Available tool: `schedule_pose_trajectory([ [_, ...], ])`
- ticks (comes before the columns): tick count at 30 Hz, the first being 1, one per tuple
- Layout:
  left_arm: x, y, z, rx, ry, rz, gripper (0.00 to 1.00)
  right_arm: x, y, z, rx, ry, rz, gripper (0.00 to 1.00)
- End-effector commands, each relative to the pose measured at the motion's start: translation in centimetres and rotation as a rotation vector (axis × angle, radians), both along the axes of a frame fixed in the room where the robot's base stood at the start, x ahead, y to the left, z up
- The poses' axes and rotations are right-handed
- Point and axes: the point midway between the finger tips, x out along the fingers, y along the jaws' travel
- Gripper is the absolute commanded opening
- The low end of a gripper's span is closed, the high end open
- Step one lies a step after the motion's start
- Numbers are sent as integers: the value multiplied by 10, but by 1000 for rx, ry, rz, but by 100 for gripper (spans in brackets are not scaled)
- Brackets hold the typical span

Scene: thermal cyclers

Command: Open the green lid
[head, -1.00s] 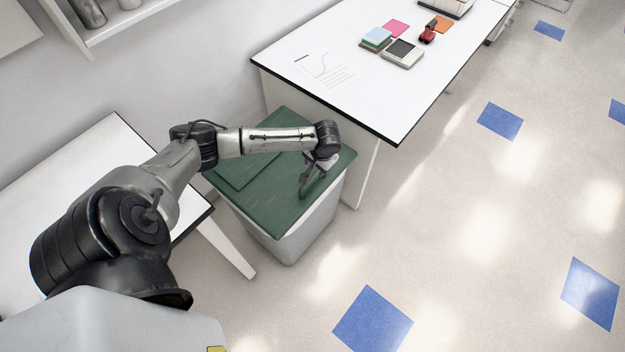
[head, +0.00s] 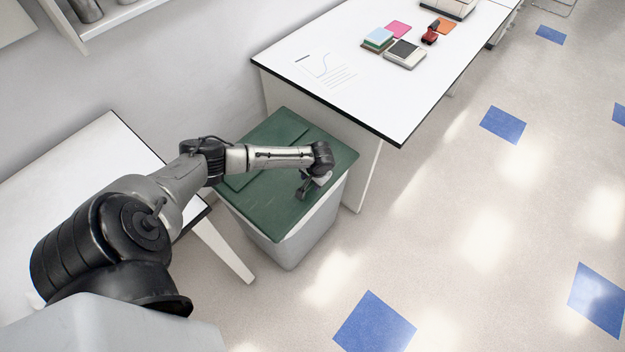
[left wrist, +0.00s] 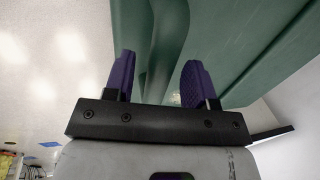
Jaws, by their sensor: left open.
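The green lid (head: 262,205) lies flat and closed on a light grey bin (head: 300,240) between two white tables. My left gripper (head: 302,192) is low over the lid's front right part, pointing down. In the left wrist view, its two purple fingers (left wrist: 158,82) stand apart, with a raised, curved green handle (left wrist: 168,45) of the lid showing between them. I cannot tell whether either finger touches it. In the head view the gripper and wrist hide the handle. My right gripper is not in view.
A white table (head: 375,95) with a black edge stands close behind and right of the bin. It carries a paper, a scale (head: 405,54) and small items. Another white table (head: 75,175) is at the left. The floor in front and right is clear.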

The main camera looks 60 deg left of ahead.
Motion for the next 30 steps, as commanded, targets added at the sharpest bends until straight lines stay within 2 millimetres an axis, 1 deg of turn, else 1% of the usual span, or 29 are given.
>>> schedule_pose_trajectory([
  [4, 0, 0, 0, 0, 0, 0, 51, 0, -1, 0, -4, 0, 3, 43],
  [20, 0, 0, 0, 0, 0, 0, 0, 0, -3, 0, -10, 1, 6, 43],
  [27, 0, 0, 1, -1, 0, 0, 0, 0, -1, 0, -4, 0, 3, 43],
  [30, 3, -2, 6, -10, -4, -5, 0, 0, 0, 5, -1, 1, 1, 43],
])
